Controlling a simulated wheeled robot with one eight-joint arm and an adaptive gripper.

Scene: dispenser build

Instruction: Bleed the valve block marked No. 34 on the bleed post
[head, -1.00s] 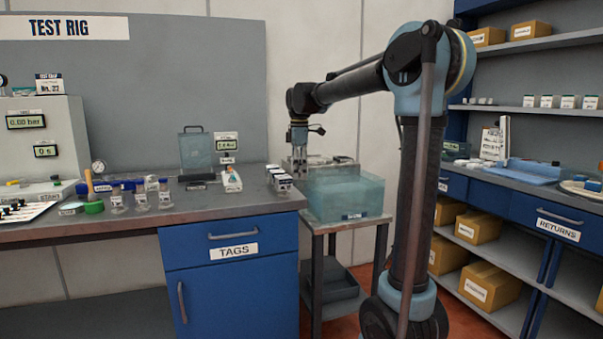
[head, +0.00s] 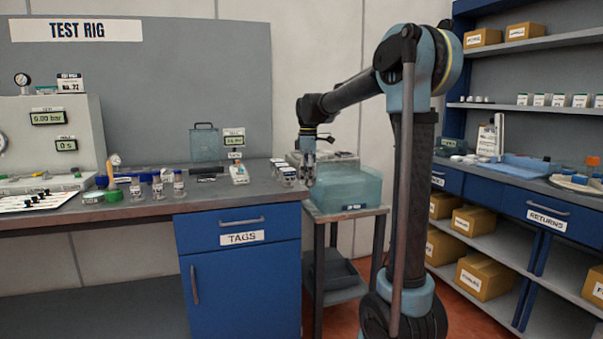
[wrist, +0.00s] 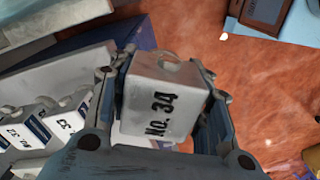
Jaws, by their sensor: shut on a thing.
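The valve block marked No. 34 (wrist: 165,100) is a pale grey-white block with a round hole in its upper face. My gripper (wrist: 158,78) is shut on it, one finger on each side, with the number facing the wrist camera. In the head view my gripper (head: 308,180) is beside the bench's right end, near the left edge of the clear blue tub (head: 352,186); the held block is too small to make out there. Blocks marked No. 33 (wrist: 66,124) and No. 32 (wrist: 15,134) stand at the left in the wrist view. I cannot pick out the bleed post.
The bench (head: 240,195) carries jars, a small clear box (head: 203,143) and displays. The tub stands on a small side table (head: 322,217). Shelves and a counter (head: 545,190) are at right. Red floor (wrist: 258,110) shows beneath the held block.

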